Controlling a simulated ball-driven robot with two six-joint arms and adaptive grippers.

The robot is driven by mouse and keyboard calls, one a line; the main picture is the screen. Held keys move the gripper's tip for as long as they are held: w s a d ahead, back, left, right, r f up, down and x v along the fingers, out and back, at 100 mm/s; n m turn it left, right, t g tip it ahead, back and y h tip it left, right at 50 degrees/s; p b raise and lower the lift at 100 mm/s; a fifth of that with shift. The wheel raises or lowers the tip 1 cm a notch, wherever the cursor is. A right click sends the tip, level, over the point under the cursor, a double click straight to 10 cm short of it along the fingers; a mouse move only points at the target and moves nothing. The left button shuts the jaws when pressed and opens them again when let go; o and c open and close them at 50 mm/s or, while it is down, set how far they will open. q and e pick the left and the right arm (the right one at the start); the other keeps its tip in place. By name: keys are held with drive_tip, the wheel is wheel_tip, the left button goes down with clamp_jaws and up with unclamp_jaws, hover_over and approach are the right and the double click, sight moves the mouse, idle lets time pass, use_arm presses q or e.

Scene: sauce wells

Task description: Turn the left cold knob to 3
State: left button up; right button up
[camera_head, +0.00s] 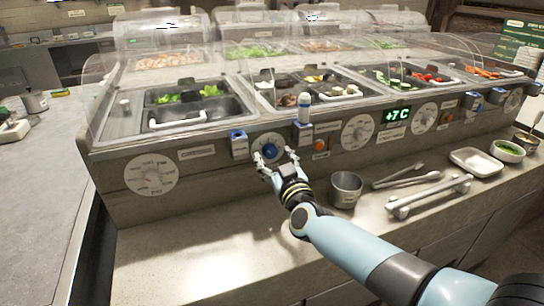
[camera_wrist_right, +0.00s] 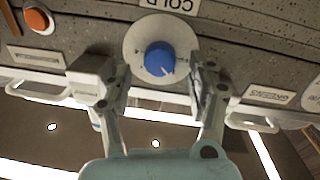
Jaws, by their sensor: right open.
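The left cold knob (camera_head: 268,151) is a blue round knob on a pale dial plate on the counter's front panel. It also shows in the right wrist view (camera_wrist_right: 160,58), with a white mark toward its lower right as seen there. The dial's numbers are too small to read. My right gripper (camera_head: 274,158) is open in front of the knob, one finger on each side. In the right wrist view the gripper (camera_wrist_right: 152,85) shows gaps between both fingers and the knob. My left gripper is not in view.
A large white dial (camera_head: 151,174) is left of the knob. A metal cup (camera_head: 345,189) and tongs (camera_head: 406,179) lie on the ledge.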

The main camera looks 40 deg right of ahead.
sight(270, 151)
drive_tip(key=shift+x, duration=1.2)
drive_tip(key=c, duration=1.1)
